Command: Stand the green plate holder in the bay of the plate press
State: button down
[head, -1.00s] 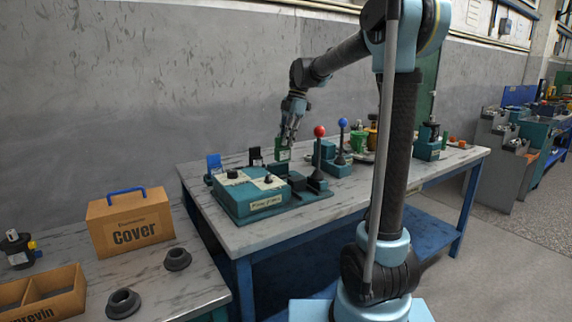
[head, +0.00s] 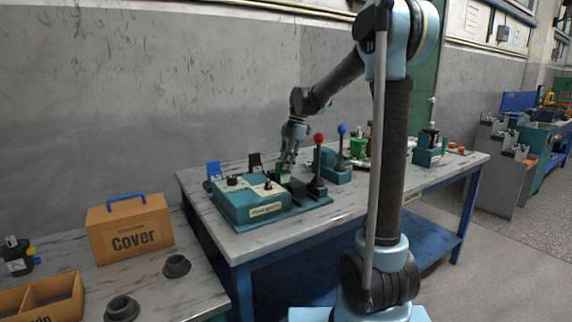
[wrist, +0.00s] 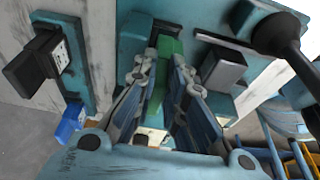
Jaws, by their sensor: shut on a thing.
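My gripper (head: 287,164) is shut on the green plate holder (head: 284,177) and points down over the back right part of the plate press (head: 252,205). In the wrist view the green plate holder (wrist: 166,50) is between the two fingers of my gripper (wrist: 165,68), among the teal parts of the press. The holder's lower end and the bay are partly hidden, so I cannot tell whether it touches the bay floor.
The red-knobbed lever (head: 318,160) stands close right of my gripper. A black holder (head: 255,163) and a blue holder (head: 213,172) stand behind the press. A blue-knobbed lever (head: 341,145) stands farther right. The table's front left surface (head: 230,240) is clear.

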jog(key=shift+f, duration=0.45)
jog(key=c, duration=1.6)
grip_release()
jog(key=shift+c, duration=0.2)
jog(key=v, duration=1.3)
jog(key=shift+s+a+r, duration=0.1)
jog(key=shift+s, duration=0.05)
